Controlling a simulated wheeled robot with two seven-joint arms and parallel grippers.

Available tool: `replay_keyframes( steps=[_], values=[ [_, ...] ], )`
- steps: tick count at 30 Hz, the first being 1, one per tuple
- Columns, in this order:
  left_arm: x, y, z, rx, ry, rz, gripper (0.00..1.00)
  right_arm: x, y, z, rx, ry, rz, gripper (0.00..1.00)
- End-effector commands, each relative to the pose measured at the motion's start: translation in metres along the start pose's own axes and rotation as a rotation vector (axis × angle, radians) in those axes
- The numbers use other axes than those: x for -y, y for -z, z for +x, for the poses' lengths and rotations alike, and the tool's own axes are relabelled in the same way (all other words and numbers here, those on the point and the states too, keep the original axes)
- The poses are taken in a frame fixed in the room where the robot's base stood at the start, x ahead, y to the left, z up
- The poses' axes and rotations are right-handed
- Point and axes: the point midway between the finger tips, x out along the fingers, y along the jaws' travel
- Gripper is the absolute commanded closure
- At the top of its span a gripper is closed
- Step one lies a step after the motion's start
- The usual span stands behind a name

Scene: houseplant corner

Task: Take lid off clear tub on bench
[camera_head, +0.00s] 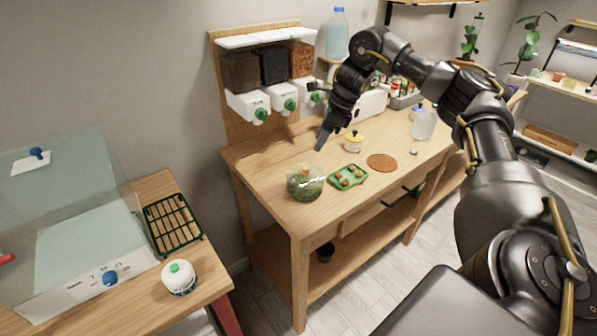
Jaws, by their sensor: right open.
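The clear tub (305,187) stands on the wooden bench (253,170) near its front left corner. It is round and see-through with green contents. A clear lid with a small orange-red knob (304,172) appears to sit on top of it. My right gripper (318,118) is open and empty, above the bench and behind the tub, apart from it. One dark finger points down toward the bench. My left gripper is not in view.
A green tray (348,177) with several small pots lies just right of the tub. A brown disc (382,162) and a yellow-lidded jar (353,141) are beyond it. Dispensers (275,100) stand at the back left. The bench's left end is clear.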

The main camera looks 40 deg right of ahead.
Motion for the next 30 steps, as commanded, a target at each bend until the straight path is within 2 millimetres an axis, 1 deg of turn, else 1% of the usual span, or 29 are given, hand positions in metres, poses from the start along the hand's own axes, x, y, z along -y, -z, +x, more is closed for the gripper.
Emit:
replay_keyframes(
  steps=[1, 3, 6, 8, 12, 18, 20, 25, 27, 30],
  values=[
    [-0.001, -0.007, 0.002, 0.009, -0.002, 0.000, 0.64, 0.000, 0.002, 0.004, -0.001, 0.000, 0.002, 0.56],
    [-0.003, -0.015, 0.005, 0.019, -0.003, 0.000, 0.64, 0.000, 0.004, 0.014, -0.003, -0.002, 0.003, 0.56],
    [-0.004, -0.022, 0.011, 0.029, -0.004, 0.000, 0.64, -0.001, 0.004, 0.031, -0.003, -0.002, 0.003, 0.56],
    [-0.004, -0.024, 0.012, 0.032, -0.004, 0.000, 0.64, -0.001, 0.003, 0.039, -0.003, -0.003, 0.002, 0.56],
    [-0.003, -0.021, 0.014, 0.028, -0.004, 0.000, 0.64, -0.001, 0.002, 0.053, -0.002, -0.001, 0.001, 0.56],
    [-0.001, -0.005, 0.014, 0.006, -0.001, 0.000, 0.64, -0.001, 0.000, 0.057, -0.001, -0.001, -0.001, 0.56],
    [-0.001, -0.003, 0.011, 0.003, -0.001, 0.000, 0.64, -0.001, -0.001, 0.061, -0.002, -0.002, -0.001, 0.56],
    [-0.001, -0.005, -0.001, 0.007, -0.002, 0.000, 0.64, -0.003, 0.001, 0.084, -0.005, -0.003, 0.000, 0.56],
    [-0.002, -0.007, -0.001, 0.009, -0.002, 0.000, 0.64, -0.003, 0.001, 0.095, -0.003, -0.002, 0.000, 0.56],
    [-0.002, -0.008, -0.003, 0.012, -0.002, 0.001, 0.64, -0.003, 0.001, 0.105, -0.003, -0.002, 0.000, 0.56]
  ],
)
